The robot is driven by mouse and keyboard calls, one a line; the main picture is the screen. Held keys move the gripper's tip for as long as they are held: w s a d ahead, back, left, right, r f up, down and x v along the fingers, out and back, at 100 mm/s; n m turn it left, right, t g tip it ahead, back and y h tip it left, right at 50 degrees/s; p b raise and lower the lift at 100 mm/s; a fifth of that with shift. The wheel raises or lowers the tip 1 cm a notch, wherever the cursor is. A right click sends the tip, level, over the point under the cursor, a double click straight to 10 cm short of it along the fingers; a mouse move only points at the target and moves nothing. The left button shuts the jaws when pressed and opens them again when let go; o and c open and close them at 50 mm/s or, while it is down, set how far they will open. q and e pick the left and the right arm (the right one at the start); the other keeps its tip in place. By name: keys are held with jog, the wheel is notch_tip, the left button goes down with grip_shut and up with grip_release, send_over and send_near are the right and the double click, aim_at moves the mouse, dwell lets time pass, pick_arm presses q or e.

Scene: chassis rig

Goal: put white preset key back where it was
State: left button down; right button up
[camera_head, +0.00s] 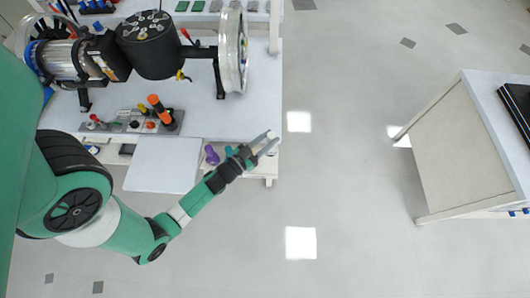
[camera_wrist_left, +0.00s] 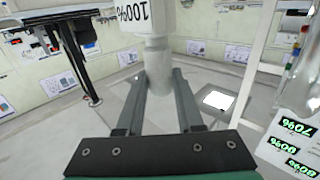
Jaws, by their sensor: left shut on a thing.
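My left gripper (camera_head: 268,143) reaches past the right edge of the white table in the head view. It is shut on the white preset key (camera_wrist_left: 156,62). In the left wrist view the key is a pale piece with a narrow stem between the fingers and a wider block marked 100% upside down. The key's top is cut off by the frame, and I cannot make it out in the head view. A white panel with green percentage labels (camera_wrist_left: 292,150) stands at the right of the left wrist view. My right gripper is not in view.
The white table (camera_head: 215,115) carries a wheel rig (camera_head: 232,48) and a control box with an orange-black lever (camera_head: 159,108). Purple (camera_head: 211,154) and teal pieces sit beside my left forearm. Another table (camera_head: 480,150) stands at the right, with open floor between.

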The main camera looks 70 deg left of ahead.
aim_at(268, 154)
pick_arm(q)
notch_tip(268, 154, down, 7)
jog(key=b, duration=0.4)
jog(key=shift+s+r+b, duration=0.1)
jog(key=shift+b, duration=0.3)
jog(key=shift+f+b, duration=1.25)
jog(key=shift+f, duration=0.65)
jog(key=shift+f, duration=0.15)
jog(key=c, duration=1)
grip_release()
jog(key=shift+o, duration=0.8)
